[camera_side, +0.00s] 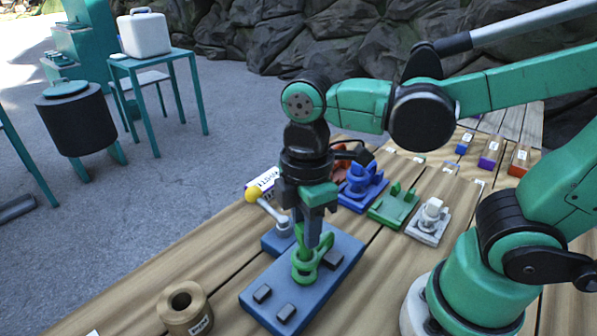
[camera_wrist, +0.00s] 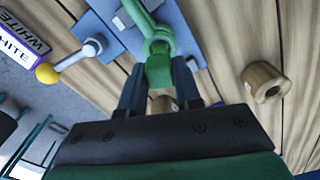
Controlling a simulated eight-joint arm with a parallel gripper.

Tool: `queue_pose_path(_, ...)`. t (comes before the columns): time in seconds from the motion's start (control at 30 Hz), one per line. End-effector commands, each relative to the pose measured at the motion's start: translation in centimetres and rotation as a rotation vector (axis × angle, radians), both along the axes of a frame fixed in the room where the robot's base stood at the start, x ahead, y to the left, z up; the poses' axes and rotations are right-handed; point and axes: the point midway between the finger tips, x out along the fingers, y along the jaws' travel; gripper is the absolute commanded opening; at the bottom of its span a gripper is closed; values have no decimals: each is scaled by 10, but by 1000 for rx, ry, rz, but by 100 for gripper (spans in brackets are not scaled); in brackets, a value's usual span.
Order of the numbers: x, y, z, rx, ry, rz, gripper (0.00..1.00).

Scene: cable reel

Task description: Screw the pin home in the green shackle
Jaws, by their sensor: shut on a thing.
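The green shackle (camera_side: 306,266) sits on a blue-grey base plate (camera_side: 345,243) on the wooden table; its bow also shows in the wrist view (camera_wrist: 156,28). My gripper (camera_side: 312,240) points straight down over the shackle. Its two fingers are shut on a green block, which looks like the head of the pin (camera_wrist: 159,72), at the shackle's near end in the wrist view. The fingers and the shackle hide the pin's shank and thread, so I cannot tell how deep it sits.
A yellow-knobbed lever (camera_side: 252,195) stands close left of my gripper. A wooden ring (camera_side: 185,306) stands at the front left. Blue (camera_side: 361,190), green (camera_side: 394,206) and white (camera_side: 430,219) fixtures stand to the right. Dark blocks stick up from the base plate.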

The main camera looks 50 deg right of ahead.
Motion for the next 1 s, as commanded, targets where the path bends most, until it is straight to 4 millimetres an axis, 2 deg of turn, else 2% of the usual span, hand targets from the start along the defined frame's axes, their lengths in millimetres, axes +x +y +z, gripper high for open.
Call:
queue_pose_path(0.47,0,0,-1,0,0,0,0)
queue_pose_path(1.0,0,0,-12,0,0,0,0)
